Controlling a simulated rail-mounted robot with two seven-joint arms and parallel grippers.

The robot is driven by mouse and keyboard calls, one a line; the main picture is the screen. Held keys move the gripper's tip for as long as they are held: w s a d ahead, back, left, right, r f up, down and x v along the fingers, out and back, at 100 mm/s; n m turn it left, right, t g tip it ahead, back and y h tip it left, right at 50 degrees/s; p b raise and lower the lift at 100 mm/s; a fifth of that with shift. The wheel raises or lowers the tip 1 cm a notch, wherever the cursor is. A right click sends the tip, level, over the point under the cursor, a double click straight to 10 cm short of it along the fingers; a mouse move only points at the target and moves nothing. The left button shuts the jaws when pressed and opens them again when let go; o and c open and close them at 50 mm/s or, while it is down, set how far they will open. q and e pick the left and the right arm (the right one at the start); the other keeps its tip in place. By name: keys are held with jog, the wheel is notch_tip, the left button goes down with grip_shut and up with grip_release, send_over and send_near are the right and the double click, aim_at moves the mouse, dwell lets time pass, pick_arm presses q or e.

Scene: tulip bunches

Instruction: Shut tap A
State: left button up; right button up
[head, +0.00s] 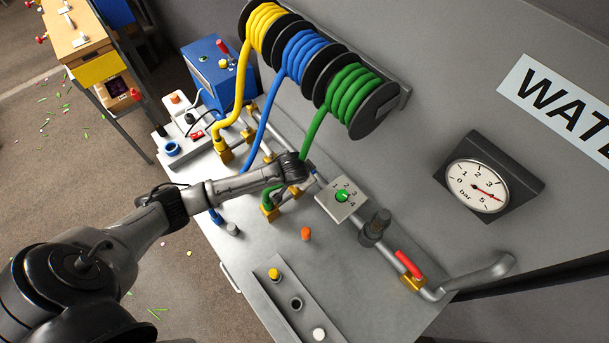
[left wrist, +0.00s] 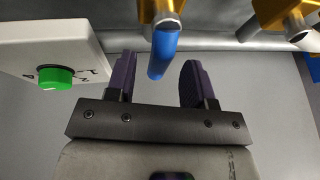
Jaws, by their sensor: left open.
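No letter is readable on any tap, so I cannot tell which is tap A. In the left wrist view a blue tap lever (left wrist: 163,55) hangs from a brass valve body (left wrist: 160,10). My left gripper (left wrist: 157,66) is open, one dark finger on each side of the lever, with a gap on both sides. In the head view my left gripper (head: 312,178) is at the pipe, beside the white dial box, and its fingers are mostly hidden. A second brass valve (left wrist: 278,12) is to the right in the wrist view. My right gripper is not in view.
The white dial box (head: 328,206) with a green knob (head: 342,196) is close to the left gripper. A red-handled valve (head: 409,264) is farther right on the pipe. Hose reels (head: 362,100) hang above. A pressure gauge (head: 475,187) is on the wall.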

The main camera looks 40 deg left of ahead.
pick_arm(q)
jog(key=shift+w+f, duration=0.2)
jog(key=shift+f, duration=0.25)
grip_shut()
dwell(0.3)
